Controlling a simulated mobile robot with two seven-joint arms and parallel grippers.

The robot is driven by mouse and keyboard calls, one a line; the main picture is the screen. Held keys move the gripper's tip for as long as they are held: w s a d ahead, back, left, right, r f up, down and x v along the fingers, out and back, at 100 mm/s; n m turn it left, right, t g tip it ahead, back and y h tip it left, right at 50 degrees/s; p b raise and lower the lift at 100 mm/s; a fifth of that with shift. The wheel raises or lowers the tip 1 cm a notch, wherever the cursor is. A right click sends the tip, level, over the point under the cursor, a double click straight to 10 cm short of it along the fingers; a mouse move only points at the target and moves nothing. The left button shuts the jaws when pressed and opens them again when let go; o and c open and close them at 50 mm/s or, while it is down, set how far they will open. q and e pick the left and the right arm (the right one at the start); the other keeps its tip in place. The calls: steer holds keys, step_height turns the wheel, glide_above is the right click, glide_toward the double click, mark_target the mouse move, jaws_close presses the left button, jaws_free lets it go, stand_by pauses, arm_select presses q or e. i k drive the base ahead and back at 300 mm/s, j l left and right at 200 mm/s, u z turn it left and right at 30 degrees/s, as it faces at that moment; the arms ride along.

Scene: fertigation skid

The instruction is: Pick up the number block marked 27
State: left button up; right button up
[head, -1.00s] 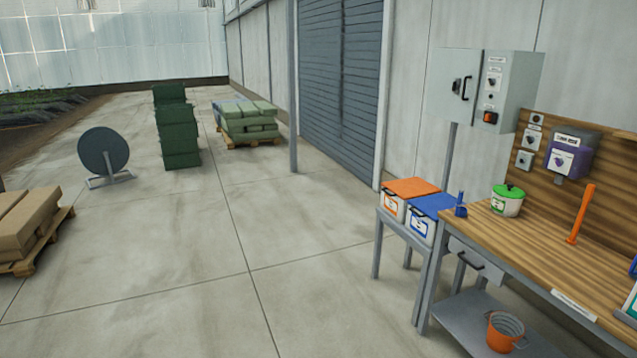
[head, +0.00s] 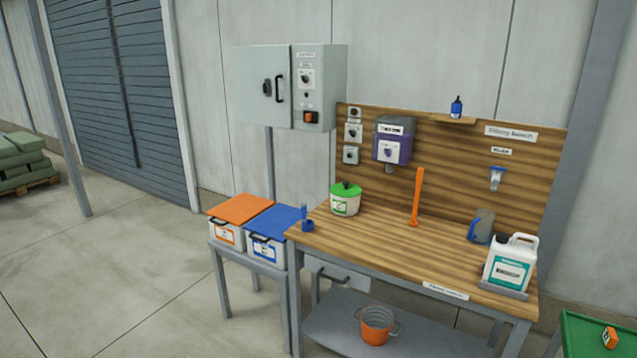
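A small orange block (head: 609,338) with a pale marked face lies on a green-topped surface (head: 580,332) at the lower right edge of the head view. Its marking is too small to read, so I cannot tell whether it says 27. No other block like it shows. Neither of my grippers is in view.
A wooden workbench (head: 385,246) holds a green-lidded pot (head: 345,201), an orange upright handle (head: 417,197), a grey jug (head: 481,226) and a white canister (head: 510,263). Orange-lidded (head: 240,209) and blue-lidded (head: 275,221) boxes stand left of it. Concrete floor (head: 110,280) at left is clear.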

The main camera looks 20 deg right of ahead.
mark_target(610, 338)
steer(key=i+z, duration=0.15)
steer(key=z, duration=0.25)
steer(key=i+j+z, duration=0.1)
steer(key=z, duration=0.3)
steer(key=i+j+z, duration=0.15)
steer(key=z, duration=0.25)
steer(key=i+j+z, duration=0.1)
steer(key=z, duration=0.3)
steer(key=i+j+z, duration=0.15)
steer(key=z, duration=0.3)
steer(key=j+z, duration=0.3)
steer(key=z, duration=0.2)
steer(key=i+j+z, duration=0.15)
steer(key=j+z, duration=0.15)
steer(key=z, duration=0.15)
steer(key=j+z, duration=0.35)
steer(key=i+j+z, duration=0.1)
steer(key=j+z, duration=0.45)
steer(key=z, duration=0.15)
steer(key=i+j+z, duration=0.1)
steer(key=j+z, duration=0.15)
steer(key=j, duration=0.25)
steer(key=j+z, duration=0.25)
steer(key=j, duration=0.3)
steer(key=i+j, duration=0.5)
steer(key=i, duration=0.1)
